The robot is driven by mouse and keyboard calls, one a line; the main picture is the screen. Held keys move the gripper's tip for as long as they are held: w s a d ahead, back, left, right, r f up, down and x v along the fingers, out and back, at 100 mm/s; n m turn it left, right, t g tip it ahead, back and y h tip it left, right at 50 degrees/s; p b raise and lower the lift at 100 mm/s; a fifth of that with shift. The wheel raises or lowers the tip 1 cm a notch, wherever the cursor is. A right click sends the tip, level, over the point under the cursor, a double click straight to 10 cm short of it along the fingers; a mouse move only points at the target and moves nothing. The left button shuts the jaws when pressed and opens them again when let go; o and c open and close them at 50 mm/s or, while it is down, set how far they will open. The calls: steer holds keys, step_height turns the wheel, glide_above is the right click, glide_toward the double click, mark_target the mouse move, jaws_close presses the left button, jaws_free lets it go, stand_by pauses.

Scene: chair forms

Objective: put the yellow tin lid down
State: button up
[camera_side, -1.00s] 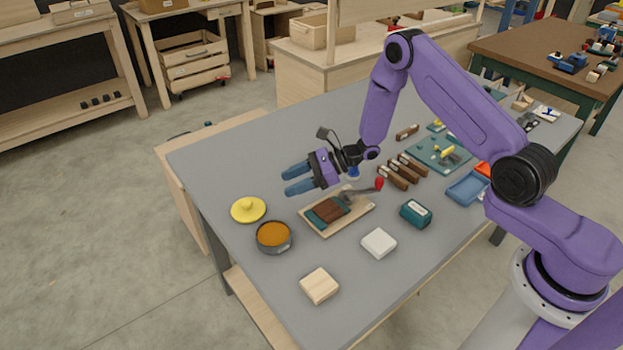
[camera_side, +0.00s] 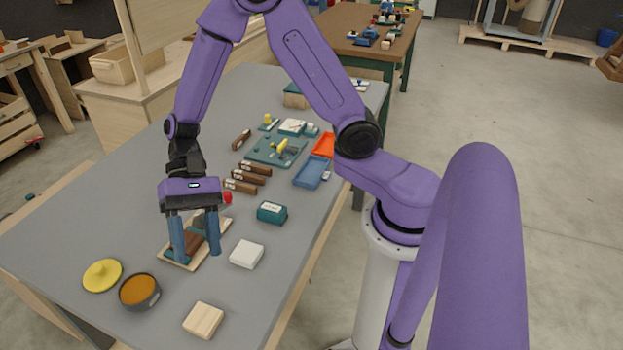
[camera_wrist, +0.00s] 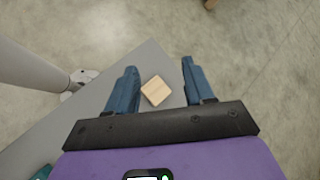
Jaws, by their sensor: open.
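The yellow tin lid (camera_side: 102,275) lies flat on the grey table with its knob up, at the near left in the side view. Beside it, apart, stands a dark round tin (camera_side: 140,292) with an orange-brown top surface. My gripper (camera_side: 197,254) is open and points down over the board with brown pieces, to the right of and beyond the lid. The wrist view shows both blue fingers (camera_wrist: 158,82) apart, with a wooden block (camera_wrist: 156,91) on the table below. The lid is not in the wrist view.
The wooden block also shows in the side view (camera_side: 204,320), near the front edge. A white block (camera_side: 247,254) and a teal box (camera_side: 272,212) stand right of my gripper. Brown-handled tools (camera_side: 246,178) and a blue tray (camera_side: 311,172) lie farther back.

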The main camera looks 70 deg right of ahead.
steer(key=s+d+r+n+t+h, duration=0.2)
steer(key=s+d+n+t+h, duration=0.1)
steer(key=s+d+n, duration=0.4)
steer(key=s+d+r+n+t+h, duration=0.3)
steer(key=s+d+n+h, duration=0.1)
steer(key=s+d+n, duration=0.4)
steer(key=n, duration=0.2)
steer(key=shift+d+r+n+h, duration=0.2)
steer(key=shift+r+n+h, duration=0.1)
steer(key=shift+r, duration=0.05)
